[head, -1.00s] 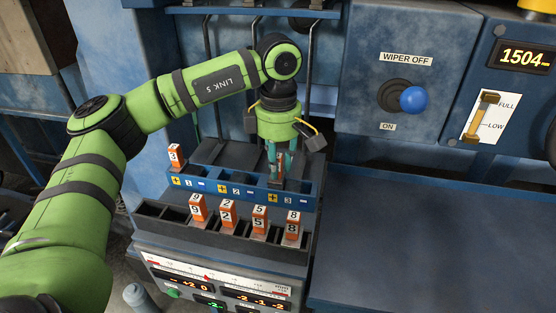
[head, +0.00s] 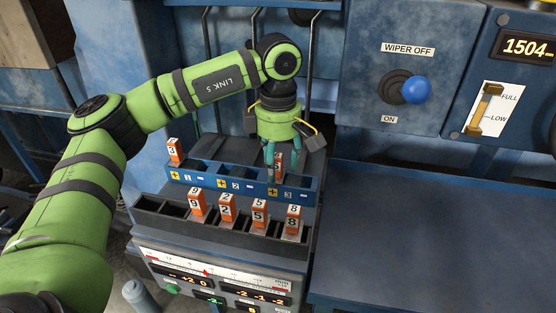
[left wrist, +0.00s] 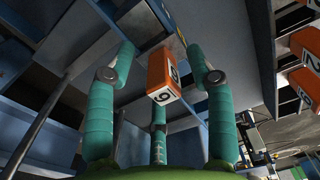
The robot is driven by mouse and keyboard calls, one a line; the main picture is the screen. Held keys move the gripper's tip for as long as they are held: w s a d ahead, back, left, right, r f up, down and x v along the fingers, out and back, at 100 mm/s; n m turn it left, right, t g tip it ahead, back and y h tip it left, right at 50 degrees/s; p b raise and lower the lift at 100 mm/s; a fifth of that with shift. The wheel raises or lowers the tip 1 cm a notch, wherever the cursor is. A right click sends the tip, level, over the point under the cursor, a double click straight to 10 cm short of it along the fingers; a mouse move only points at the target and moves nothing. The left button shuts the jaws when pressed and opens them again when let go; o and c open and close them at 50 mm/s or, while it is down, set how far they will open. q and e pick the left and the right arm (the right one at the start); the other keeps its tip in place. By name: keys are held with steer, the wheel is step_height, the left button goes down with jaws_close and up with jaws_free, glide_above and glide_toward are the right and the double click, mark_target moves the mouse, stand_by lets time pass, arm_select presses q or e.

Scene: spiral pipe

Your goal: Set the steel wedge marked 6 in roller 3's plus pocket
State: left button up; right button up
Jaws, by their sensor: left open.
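The orange-and-steel wedge marked 6 (head: 278,160) stands at roller 3's plus pocket in the blue pocket rack (head: 231,185), partly hidden by my fingers. In the left wrist view the wedge (left wrist: 163,78) shows its numbered top between my fingers, with gaps at the sides. My left gripper (head: 282,172) points down over it, teal fingers open around it. The left gripper also shows in the left wrist view (left wrist: 160,75). How deep the wedge sits is hidden. My right gripper is not in view.
In the front rack (head: 150,205) stand wedges marked 9 (head: 197,205), 2 (head: 227,208), 5 (head: 259,212) and 8 (head: 292,220). A bare dark blue bench (head: 440,230) lies to the right.

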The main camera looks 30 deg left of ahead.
arm_select(q)
step_height(320, 180, up, 12)
stand_by(0.5)
stand_by(0.8)
